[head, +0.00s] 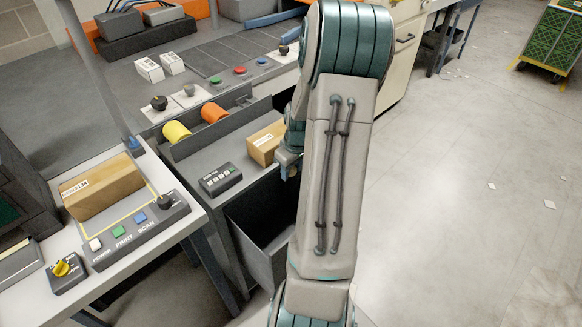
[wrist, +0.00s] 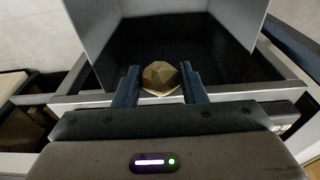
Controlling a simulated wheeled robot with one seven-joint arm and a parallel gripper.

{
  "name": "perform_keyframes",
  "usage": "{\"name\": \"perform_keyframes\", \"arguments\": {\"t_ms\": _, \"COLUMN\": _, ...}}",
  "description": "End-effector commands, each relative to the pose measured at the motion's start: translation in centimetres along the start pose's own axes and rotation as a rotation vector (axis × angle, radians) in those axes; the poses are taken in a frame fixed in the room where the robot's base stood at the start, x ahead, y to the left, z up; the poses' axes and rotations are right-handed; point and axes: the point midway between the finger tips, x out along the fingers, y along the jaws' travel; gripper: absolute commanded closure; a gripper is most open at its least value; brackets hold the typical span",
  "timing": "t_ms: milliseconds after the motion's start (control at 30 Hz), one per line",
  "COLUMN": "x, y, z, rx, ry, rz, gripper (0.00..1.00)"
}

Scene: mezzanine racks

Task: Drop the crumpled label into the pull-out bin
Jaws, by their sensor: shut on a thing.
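The crumpled label (wrist: 161,78) is a tan, faceted ball in the wrist view. My gripper (wrist: 160,84) is shut on it, with one blue-grey finger on each side. In the wrist view the label shows against the dark inside of the pull-out bin (wrist: 250,22), near the bin's near edge. How high it is above the bin floor I cannot tell. In the head view the pull-out bin (head: 246,254) stands pulled out and open below the bench. My arm hides its right part. My gripper (head: 288,165) is mostly hidden behind my arm there, and the label is not visible.
A cardboard box (head: 267,142) and a button box (head: 220,179) sit on the bench above the bin. Yellow (head: 176,132) and orange rolls (head: 213,113) lie behind. A control panel (head: 135,231) and another carton (head: 102,187) stand at left. The floor (head: 455,200) at right is mostly clear.

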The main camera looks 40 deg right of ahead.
Motion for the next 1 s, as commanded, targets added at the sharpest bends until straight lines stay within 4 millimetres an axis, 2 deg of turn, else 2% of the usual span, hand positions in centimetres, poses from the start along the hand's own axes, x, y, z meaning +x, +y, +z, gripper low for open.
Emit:
{"name": "perform_keyframes", "arguments": {"t_ms": 33, "x": 1.1, "y": 0.0, "z": 0.2, "rx": 0.000, "ry": -0.001, "rz": -0.001, "gripper": 0.83}}
{"name": "perform_keyframes", "arguments": {"t_ms": 300, "x": 4.1, "y": 0.1, "z": 0.7, "rx": 0.003, "ry": 0.000, "rz": 0.000, "gripper": 0.83}}
{"name": "perform_keyframes", "arguments": {"t_ms": 667, "x": 4.5, "y": 0.1, "z": 0.8, "rx": 0.005, "ry": 0.000, "rz": 0.001, "gripper": 0.83}}
{"name": "perform_keyframes", "arguments": {"t_ms": 700, "x": 4.5, "y": 0.1, "z": 0.8, "rx": 0.005, "ry": 0.000, "rz": 0.001, "gripper": 0.57}}
{"name": "perform_keyframes", "arguments": {"t_ms": 767, "x": 4.5, "y": 0.1, "z": 0.8, "rx": 0.005, "ry": 0.000, "rz": 0.001, "gripper": 0.40}}
{"name": "perform_keyframes", "arguments": {"t_ms": 800, "x": 4.5, "y": 0.1, "z": 0.8, "rx": 0.005, "ry": 0.000, "rz": 0.001, "gripper": 0.37}}
{"name": "perform_keyframes", "arguments": {"t_ms": 1000, "x": 4.5, "y": 0.1, "z": 0.8, "rx": 0.005, "ry": 0.000, "rz": 0.001, "gripper": 0.37}}
